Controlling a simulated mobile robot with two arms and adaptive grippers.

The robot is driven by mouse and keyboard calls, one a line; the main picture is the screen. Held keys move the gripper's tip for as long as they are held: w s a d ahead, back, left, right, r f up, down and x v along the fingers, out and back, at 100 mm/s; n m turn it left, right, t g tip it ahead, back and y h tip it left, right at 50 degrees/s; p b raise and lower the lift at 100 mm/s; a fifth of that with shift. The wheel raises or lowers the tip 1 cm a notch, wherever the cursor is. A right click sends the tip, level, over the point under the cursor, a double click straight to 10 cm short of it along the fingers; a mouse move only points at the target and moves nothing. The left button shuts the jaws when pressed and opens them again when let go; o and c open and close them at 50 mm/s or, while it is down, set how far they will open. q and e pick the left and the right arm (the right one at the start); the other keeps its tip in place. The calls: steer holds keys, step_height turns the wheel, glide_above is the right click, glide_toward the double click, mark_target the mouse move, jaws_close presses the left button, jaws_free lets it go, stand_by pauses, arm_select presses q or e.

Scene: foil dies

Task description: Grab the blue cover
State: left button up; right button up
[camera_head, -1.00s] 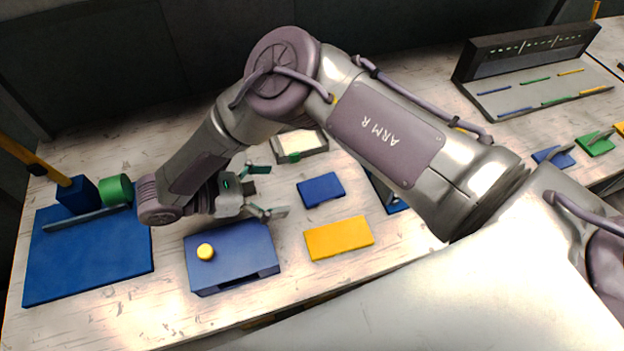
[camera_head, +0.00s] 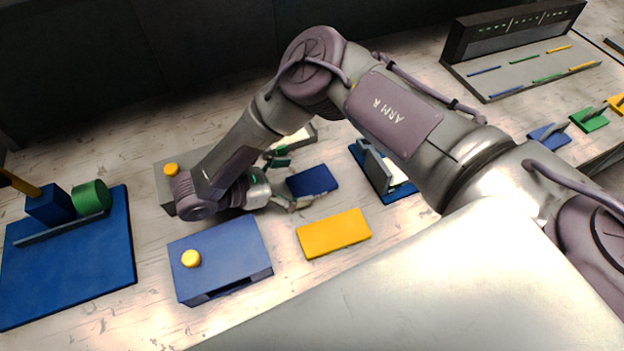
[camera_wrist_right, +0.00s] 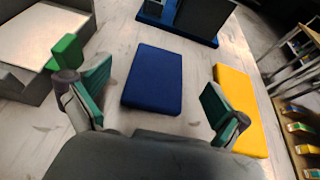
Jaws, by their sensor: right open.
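The blue cover (camera_head: 312,180) is a flat dark blue slab lying on the pale wooden table. In the right wrist view the blue cover (camera_wrist_right: 154,79) lies ahead of my fingers, between their lines, and looks untouched. My right gripper (camera_head: 285,182) is open and empty just left of the cover in the head view; its green-padded fingers also show in the right wrist view (camera_wrist_right: 152,100). My right arm hides part of the table behind it. My left gripper is not in view.
A yellow slab (camera_head: 334,233) lies close to the cover. A blue box with a yellow knob (camera_head: 222,252) stands in front of the gripper. A grey box (camera_head: 166,188) and a blue base with an upright plate (camera_head: 373,176) stand nearby. A blue board (camera_head: 75,270) lies at left.

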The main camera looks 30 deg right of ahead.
mark_target(322, 177)
steer(key=x, duration=0.6)
steer(key=shift+a, duration=0.15)
steer(key=shift+c, duration=0.2)
steer(key=c, duration=1.2)
steer(key=shift+o, duration=0.2)
steer(key=shift+r, duration=0.1)
steer(key=shift+r, duration=0.1)
